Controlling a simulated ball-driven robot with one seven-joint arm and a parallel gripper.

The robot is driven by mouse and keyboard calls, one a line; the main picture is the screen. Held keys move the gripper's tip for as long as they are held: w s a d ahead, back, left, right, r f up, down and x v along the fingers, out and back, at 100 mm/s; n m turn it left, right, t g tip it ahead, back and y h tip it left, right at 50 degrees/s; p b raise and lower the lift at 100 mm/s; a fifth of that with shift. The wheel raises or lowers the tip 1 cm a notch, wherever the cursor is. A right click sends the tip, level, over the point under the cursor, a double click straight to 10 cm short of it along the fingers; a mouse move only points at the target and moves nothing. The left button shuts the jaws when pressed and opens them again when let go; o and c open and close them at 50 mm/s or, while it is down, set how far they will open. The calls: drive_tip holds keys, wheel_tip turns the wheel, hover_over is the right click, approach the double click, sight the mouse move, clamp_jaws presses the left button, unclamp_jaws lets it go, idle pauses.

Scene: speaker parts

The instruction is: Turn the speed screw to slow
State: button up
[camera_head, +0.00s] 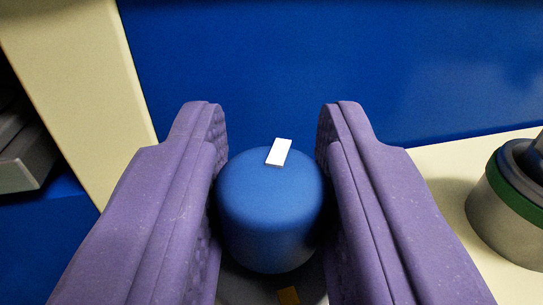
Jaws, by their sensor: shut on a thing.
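The speed screw (268,210) is a round blue knob in the middle of the view. A white marker strip (279,152) lies on its top, near the far edge, slanting a little to the right. My gripper (271,130) has two purple padded fingers, one on each side of the knob. It is shut on the knob. Below the knob a dark base shows in part, with a small orange mark (289,296) at the bottom edge of the view. The rest of the base is hidden by the knob and fingers.
A grey cylinder with a green band (509,206) stands at the right on a cream surface (446,168). A blue panel (330,65) rises behind the knob. A cream post (80,75) and a grey part (25,160) are at the left.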

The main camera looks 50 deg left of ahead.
drive_tip(key=m+t+h+p, duration=0.3)
drive_tip(key=m+t+h, duration=0.2)
drive_tip(key=h, duration=0.1)
drive_tip(key=shift+r+m+t+h, duration=0.1)
drive_tip(key=shift+m+t+h, duration=0.2)
drive_tip(key=m+t+h+p, duration=0.1)
drive_tip(key=m+h, duration=0.1)
drive_tip(key=h, duration=0.2)
drive_tip(key=m+t+h+p, duration=0.1)
drive_tip(key=m+h, duration=0.2)
drive_tip(key=h, duration=0.1)
drive_tip(key=shift+d, duration=0.1)
drive_tip(key=shift+m+h, duration=0.4)
drive_tip(key=o, duration=1)
drive_tip(key=shift+c, duration=0.2)
